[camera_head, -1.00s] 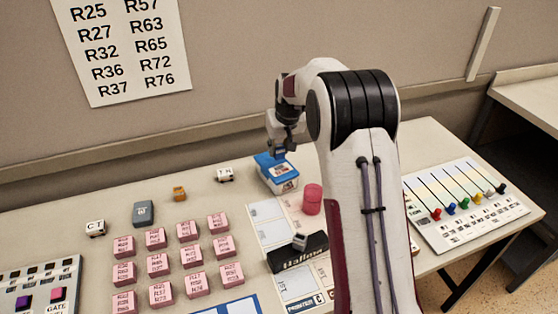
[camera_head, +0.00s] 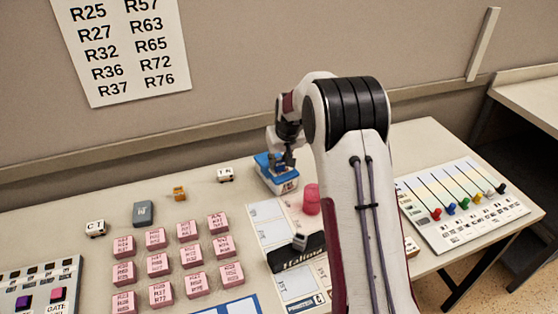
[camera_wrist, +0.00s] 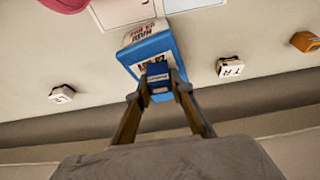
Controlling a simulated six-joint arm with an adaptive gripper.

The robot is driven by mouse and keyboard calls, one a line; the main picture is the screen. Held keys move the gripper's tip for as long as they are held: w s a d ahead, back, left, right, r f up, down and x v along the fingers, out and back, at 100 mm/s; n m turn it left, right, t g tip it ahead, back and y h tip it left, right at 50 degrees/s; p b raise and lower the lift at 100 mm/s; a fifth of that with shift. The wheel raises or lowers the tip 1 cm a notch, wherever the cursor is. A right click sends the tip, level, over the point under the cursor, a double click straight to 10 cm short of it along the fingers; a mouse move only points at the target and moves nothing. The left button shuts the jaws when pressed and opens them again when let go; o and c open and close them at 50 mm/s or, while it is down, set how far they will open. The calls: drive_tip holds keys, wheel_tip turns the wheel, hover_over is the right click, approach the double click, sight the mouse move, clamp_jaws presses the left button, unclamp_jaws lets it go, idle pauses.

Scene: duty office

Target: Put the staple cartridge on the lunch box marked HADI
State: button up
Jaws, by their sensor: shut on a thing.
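The lunch box (camera_head: 282,184) has a blue lid and a pale body, and stands near the back of the desk. In the wrist view, the lunch box (camera_wrist: 143,46) shows HADI on its pale side. My gripper (camera_head: 285,163) is over the lid. In the wrist view, my gripper (camera_wrist: 159,75) is shut on a small dark blue block, the staple cartridge (camera_wrist: 158,83), in front of the lid's printed label. I cannot tell whether the cartridge touches the lid. Its far side is hidden.
A pink cylinder (camera_head: 312,200) and a black stapler-like item (camera_head: 297,252) stand in front of the box. Rows of pink blocks (camera_head: 191,257) lie to the left. A small white TR block (camera_head: 225,174) is left of the box. A slider panel (camera_head: 465,205) lies right.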

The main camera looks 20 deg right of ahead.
drive_tip(key=shift+f, duration=0.15)
drive_tip(key=o, duration=1)
drive_tip(key=shift+o, duration=0.2)
drive_tip(key=v, duration=1.2)
drive_tip(key=shift+s+r, duration=0.1)
drive_tip(key=shift+r, duration=0.15)
